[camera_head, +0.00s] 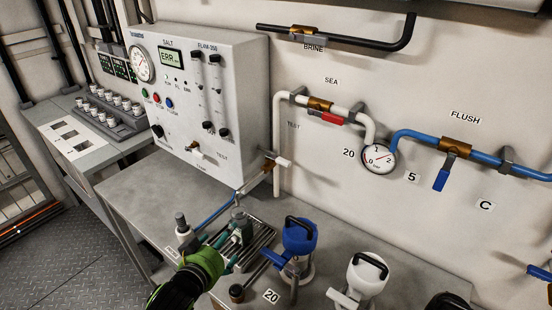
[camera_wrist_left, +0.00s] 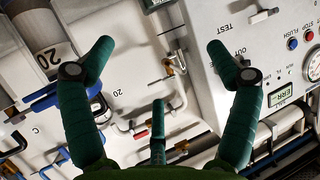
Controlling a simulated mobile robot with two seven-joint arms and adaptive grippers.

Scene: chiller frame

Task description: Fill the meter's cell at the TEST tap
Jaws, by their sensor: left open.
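The TEST tap (camera_head: 280,161), brass with a white lever, sits on the white pipe at the right side of the salt panel (camera_head: 215,90), beside a TEST label. The panel's display (camera_head: 171,56) reads ERR. My left gripper (camera_head: 236,246) is low over the bench, by a grey upright fitting (camera_head: 238,214) on a slatted rack. In the left wrist view its dark green fingers (camera_wrist_left: 160,75) are spread with nothing between them. I cannot make out the meter or its cell for certain; fingers cover part of the rack. My right gripper is out of view.
A blue-topped jug (camera_head: 300,236) and a white jug (camera_head: 366,275) stand to the right on the bench (camera_head: 135,200). A small grey-capped item (camera_head: 182,222) stands left of the rack. A pressure gauge (camera_head: 379,158) and blue flush pipe (camera_head: 415,136) are on the wall. The bench's left part is clear.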

